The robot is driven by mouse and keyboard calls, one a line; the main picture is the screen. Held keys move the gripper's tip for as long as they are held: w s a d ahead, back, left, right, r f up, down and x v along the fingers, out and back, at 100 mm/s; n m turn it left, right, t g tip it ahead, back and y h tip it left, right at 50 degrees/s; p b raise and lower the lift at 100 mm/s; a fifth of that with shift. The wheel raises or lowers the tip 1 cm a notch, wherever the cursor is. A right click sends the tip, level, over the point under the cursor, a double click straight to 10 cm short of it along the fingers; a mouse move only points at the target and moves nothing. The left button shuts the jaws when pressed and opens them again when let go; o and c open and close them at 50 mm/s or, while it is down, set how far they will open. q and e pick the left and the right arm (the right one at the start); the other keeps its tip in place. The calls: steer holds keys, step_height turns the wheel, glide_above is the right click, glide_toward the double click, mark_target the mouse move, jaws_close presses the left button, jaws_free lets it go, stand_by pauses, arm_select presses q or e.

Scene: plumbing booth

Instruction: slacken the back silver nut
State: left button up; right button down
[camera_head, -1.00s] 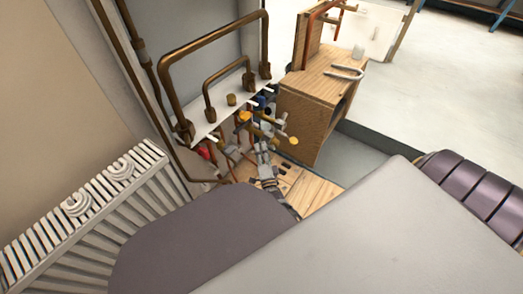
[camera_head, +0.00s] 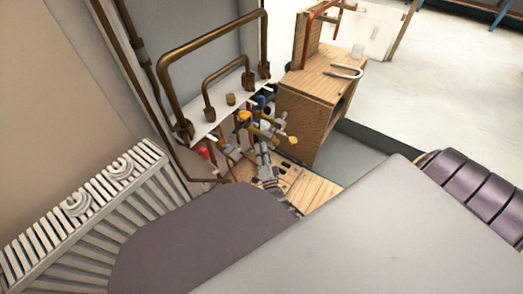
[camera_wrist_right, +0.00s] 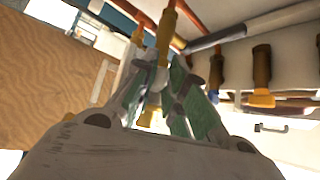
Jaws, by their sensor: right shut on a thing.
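My right gripper (camera_head: 263,149) reaches into the cluster of valves and pipes under the white shelf. In the right wrist view its green-padded fingers (camera_wrist_right: 157,88) are closed around a small silver-grey nut (camera_wrist_right: 158,76) on a brass fitting (camera_wrist_right: 165,38). More brass shows between the fingers below the nut. The fingers hide part of the nut, and in the head view I cannot make it out. A yellow-capped valve (camera_head: 244,117) and a brass end piece (camera_head: 293,140) sit close to the fingertips. My left gripper is not in view.
Bent copper pipes (camera_head: 210,45) rise from the white shelf (camera_head: 222,110). A wooden cabinet (camera_head: 305,105) stands close on the right, with a U-shaped grey object (camera_head: 346,71) on top. A white radiator (camera_head: 85,210) is at the left. A wooden board (camera_head: 315,190) lies below the gripper.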

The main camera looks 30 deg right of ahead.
steer(key=shift+w+d+f+n+t+y, duration=0.1)
steer(key=shift+f+n+t+y, duration=0.25)
steer(key=shift+n, duration=0.25)
steer(key=c, duration=1.5)
jaws_free()
steer(key=shift+o, duration=0.2)
steer(key=shift+r, duration=0.1)
steer(key=shift+r+m+g+h, duration=0.25)
steer(key=shift+m+g+h, duration=0.3)
steer(key=shift+m, duration=0.15)
steer(key=shift+a+r+m+g, duration=0.25)
steer(key=shift+m+g, duration=0.05)
steer(key=shift+m, duration=0.1)
